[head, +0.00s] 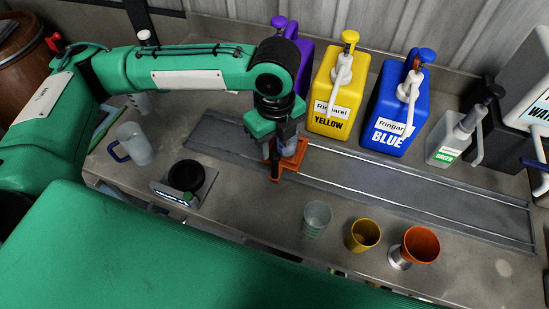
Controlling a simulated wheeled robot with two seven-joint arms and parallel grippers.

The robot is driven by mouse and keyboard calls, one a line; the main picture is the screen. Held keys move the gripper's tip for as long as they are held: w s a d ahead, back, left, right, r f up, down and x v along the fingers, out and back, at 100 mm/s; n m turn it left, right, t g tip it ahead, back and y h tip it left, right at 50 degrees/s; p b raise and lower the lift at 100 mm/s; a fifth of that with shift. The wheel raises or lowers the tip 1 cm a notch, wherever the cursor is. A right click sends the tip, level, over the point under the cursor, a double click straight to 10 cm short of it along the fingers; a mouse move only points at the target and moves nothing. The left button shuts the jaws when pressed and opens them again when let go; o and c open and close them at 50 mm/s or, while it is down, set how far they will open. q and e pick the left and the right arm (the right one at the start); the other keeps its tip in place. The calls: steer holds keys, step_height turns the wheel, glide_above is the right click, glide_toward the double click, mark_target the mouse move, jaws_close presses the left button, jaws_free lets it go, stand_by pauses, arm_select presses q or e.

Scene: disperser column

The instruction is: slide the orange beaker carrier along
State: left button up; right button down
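The orange beaker carrier (292,161) sits on the grey rail track (372,182), toward its left part, in front of the purple and yellow dispensers. My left gripper (278,160) points down from above at the carrier's left side. Its fingers overlap the carrier and a bluish upright part there, so I cannot tell whether they are shut on it. My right gripper does not show in the head view.
A yellow dispenser (338,90), a blue dispenser (393,110) and a smaller green-labelled one (457,138) stand behind the track. A clear beaker (316,219), a yellow cup (363,236) and an orange cup (421,244) stand in front. The track right of the carrier is clear.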

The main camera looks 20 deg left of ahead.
mark_target(275, 163)
arm_select(q)
step_height(275, 163, down, 8)
steer(key=shift+f+p, duration=0.1)
steer(key=shift+p, duration=0.25)
steer(key=shift+c, duration=0.2)
jaws_close()
